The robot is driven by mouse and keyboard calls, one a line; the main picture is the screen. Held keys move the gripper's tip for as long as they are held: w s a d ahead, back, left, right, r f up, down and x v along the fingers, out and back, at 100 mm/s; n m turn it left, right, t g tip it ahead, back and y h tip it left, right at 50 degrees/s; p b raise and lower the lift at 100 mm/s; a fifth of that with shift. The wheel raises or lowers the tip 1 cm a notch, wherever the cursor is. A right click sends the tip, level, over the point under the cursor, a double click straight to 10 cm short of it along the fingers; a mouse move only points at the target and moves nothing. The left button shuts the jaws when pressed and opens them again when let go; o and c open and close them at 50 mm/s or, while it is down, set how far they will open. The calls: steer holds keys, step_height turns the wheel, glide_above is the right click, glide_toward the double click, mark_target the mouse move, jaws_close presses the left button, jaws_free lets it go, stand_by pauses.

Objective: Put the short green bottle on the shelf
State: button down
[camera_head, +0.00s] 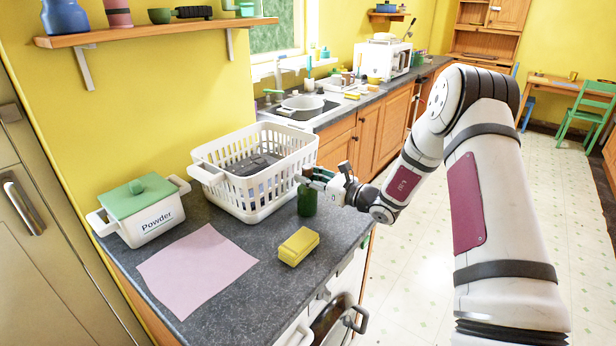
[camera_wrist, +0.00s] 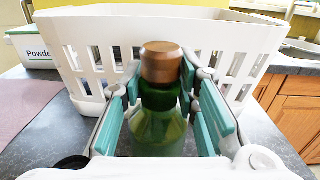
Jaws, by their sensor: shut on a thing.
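The short green bottle (camera_head: 307,203) is upright at the counter's right side, in front of the white basket. In the wrist view the bottle (camera_wrist: 158,132) has a brown cap and stands between my finger pads. My gripper (camera_head: 309,180) reaches it from the right and is shut on its upper part; it also shows in the wrist view (camera_wrist: 160,98). I cannot tell whether the bottle's base touches the counter. The wooden shelf (camera_head: 160,36) is on the yellow wall at upper left, well above the counter. A blue jar, a pink cylinder and green cups stand on it.
The white basket (camera_head: 256,203) stands just behind the bottle. A yellow sponge (camera_head: 298,246), a pink sheet (camera_head: 208,268) and a green-lidded Powder box (camera_head: 145,212) lie on the counter (camera_head: 245,285). The counter's right edge is close to the bottle.

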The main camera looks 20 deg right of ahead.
steer(key=c, duration=1.2)
jaws_free()
steer(key=shift+f, duration=0.1)
steer(key=shift+c, duration=0.2)
